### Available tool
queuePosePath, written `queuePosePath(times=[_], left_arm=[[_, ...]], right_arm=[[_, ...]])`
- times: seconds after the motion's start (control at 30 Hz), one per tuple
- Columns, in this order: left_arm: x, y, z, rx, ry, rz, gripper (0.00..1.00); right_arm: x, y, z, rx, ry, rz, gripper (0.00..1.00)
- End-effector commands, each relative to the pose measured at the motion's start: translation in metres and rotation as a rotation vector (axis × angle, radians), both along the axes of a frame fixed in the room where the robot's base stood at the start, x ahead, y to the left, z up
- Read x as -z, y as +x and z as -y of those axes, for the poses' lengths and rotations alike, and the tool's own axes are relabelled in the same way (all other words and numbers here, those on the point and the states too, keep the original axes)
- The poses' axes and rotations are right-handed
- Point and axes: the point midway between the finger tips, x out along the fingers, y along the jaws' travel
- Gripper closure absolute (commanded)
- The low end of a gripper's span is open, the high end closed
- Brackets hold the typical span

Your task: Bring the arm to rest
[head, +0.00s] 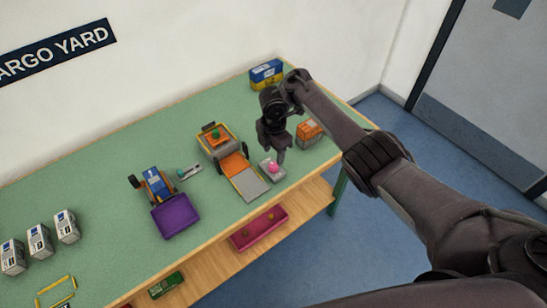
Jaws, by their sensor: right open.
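My right arm comes in from the lower right, and its gripper (273,152) points down above the right part of the green table. The gripper is open and nothing shows between its fingers. A small grey block with a pink knob (273,167) lies just below the fingertips; I cannot tell whether they touch it. The gripper and wrist hide part of the table behind them. My left gripper does not show.
An orange-and-grey toy vehicle with a ramp (249,185), an orange box (310,132) and a blue-yellow box (266,74) are near the gripper. A purple tray (175,215) and several white boxes (39,243) stand leftward. A pink bin (259,229) sits on the lower shelf.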

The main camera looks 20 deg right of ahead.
Motion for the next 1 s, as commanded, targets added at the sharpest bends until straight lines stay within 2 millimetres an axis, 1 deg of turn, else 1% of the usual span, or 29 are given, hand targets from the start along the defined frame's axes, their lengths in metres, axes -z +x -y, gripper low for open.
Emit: queuePosePath(times=[0.03, 0.2, 0.7, 0.77, 0.87, 1.0], left_arm=[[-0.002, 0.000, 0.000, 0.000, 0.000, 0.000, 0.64], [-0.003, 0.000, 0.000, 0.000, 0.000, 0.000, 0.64], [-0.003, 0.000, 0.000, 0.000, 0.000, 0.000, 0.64], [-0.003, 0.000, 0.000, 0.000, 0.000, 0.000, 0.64], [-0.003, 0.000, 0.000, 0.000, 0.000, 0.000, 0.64], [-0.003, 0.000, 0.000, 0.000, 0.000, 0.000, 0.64]], right_arm=[[-0.008, 0.001, 0.000, 0.000, 0.001, 0.002, 0.51], [-0.018, 0.000, 0.000, -0.002, -0.001, -0.001, 0.51], [-0.018, 0.000, 0.000, 0.000, 0.000, -0.001, 0.51], [-0.015, -0.002, -0.002, 0.006, 0.000, 0.003, 0.51], [-0.003, -0.005, -0.013, 0.043, 0.007, 0.032, 0.51], [0.023, -0.020, -0.039, 0.175, 0.033, 0.111, 0.51]])
